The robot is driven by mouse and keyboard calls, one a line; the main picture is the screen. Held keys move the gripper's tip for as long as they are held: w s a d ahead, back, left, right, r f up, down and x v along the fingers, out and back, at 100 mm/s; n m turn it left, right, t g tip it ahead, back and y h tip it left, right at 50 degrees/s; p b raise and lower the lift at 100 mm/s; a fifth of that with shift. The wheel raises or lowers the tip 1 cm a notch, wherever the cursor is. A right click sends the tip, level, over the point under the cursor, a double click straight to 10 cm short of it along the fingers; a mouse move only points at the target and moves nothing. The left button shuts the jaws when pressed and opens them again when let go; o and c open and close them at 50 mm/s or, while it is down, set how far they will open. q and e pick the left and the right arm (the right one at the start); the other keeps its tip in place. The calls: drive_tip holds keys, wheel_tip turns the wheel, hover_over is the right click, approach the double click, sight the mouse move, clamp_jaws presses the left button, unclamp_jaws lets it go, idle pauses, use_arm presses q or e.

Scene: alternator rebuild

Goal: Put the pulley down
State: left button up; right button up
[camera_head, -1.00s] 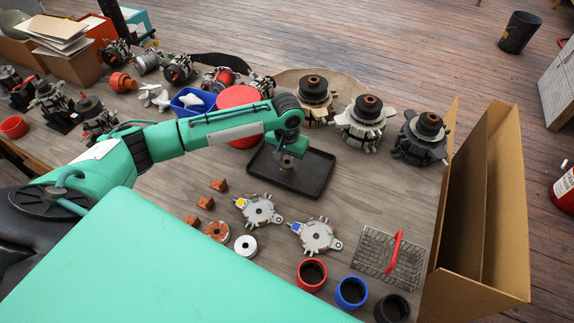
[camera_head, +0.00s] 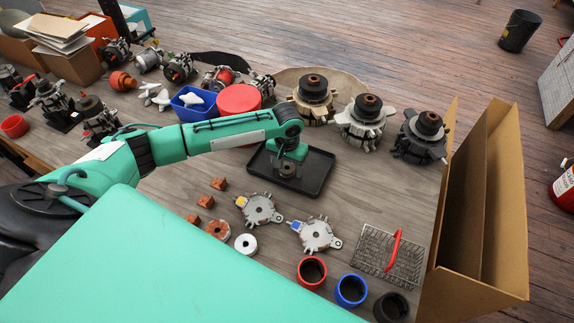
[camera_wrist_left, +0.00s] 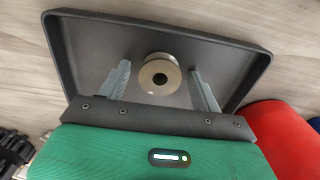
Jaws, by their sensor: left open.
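The pulley (camera_wrist_left: 159,78) is a round, greyish metal disc with a dark centre hole. It rests in the black tray (camera_wrist_left: 225,57), between the two fingers of my left gripper (camera_wrist_left: 162,86) in the left wrist view. The fingers are spread, with a gap on both sides of the pulley. In the head view my left gripper (camera_head: 287,171) points down over the tray (camera_head: 318,178), and the pulley is mostly hidden there beneath the wrist. My right gripper is not in view.
Several alternators, such as this one (camera_head: 420,140), stand behind and right of the tray. A red round container (camera_head: 238,99) and a blue bin (camera_head: 190,112) stand to its left. End plates (camera_head: 318,235), coloured cups (camera_head: 351,291) and a wire basket (camera_head: 375,250) lie nearer. A cardboard divider (camera_head: 480,215) rises at right.

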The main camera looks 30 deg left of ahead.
use_arm(q)
wheel_tip(320, 180, up, 12)
drive_tip(key=b, duration=0.1)
idle(0.4)
drive_tip(key=shift+r, duration=0.1)
